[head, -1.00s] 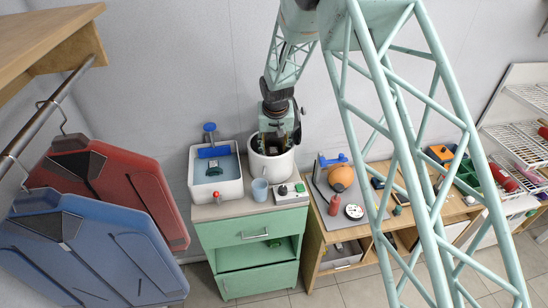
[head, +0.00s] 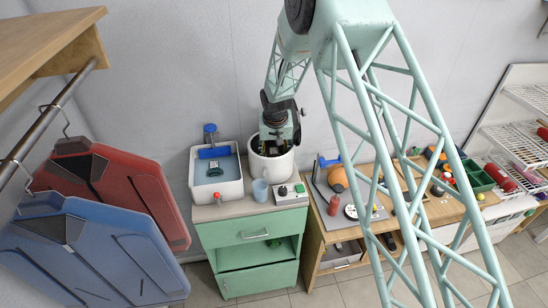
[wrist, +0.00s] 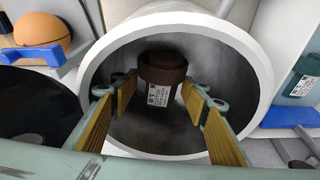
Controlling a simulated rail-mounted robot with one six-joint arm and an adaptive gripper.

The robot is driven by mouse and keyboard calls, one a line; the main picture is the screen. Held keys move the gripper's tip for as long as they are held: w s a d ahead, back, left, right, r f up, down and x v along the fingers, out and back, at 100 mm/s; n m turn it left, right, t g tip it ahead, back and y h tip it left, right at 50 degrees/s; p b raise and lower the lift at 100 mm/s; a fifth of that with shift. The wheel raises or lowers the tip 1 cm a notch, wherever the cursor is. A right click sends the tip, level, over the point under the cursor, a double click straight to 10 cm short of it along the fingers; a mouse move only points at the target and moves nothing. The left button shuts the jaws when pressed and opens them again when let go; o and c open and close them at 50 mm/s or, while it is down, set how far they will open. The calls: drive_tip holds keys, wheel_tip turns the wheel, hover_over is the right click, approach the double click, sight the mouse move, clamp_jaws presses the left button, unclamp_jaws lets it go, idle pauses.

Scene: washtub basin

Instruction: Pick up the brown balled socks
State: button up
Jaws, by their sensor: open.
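The brown balled socks (wrist: 162,70) show in the wrist view as a dark brown roll with a white printed label, inside the white round tub (wrist: 238,40). They lie near the tub's far inner wall. In the head view the tub (head: 270,172) stands on the green cabinet, and the socks are not visible there. My gripper (wrist: 160,92) is open, with its yellow-padded fingers reaching into the tub. The fingertips are to the left and right of the socks, with no clear contact. In the head view my gripper (head: 276,146) points down into the tub's mouth, its fingertips hidden.
A white sink (head: 217,188) with a blue tap is left of the tub. A pale blue cup (head: 260,190) and a control box (head: 291,193) stand in front. A workbench with an orange ball (head: 338,179) and tools is on the right. The tub's rim surrounds my fingers.

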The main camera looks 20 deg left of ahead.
sight(274, 153)
drive_tip(key=shift+w+f, duration=0.1)
drive_tip(key=shift+f, duration=0.2)
drive_tip(key=shift+c, duration=0.4)
drive_tip(key=c, duration=0.5)
drive_tip(key=shift+r, duration=0.15)
wheel_tip(274, 153, up, 18)
drive_tip(key=b, duration=0.3)
drive_tip(key=s+d, duration=0.3)
drive_tip(key=s, duration=0.2)
drive_tip(key=s+d+b, duration=0.1)
drive_tip(key=s+d, duration=0.2)
drive_tip(key=s, duration=0.2)
drive_tip(key=s+d+b, duration=0.1)
drive_tip(key=s+d, duration=0.2)
drive_tip(key=s, duration=0.2)
drive_tip(key=shift+s+d, duration=0.1)
drive_tip(key=shift+s, duration=0.1)
idle(0.4)
idle(0.6)
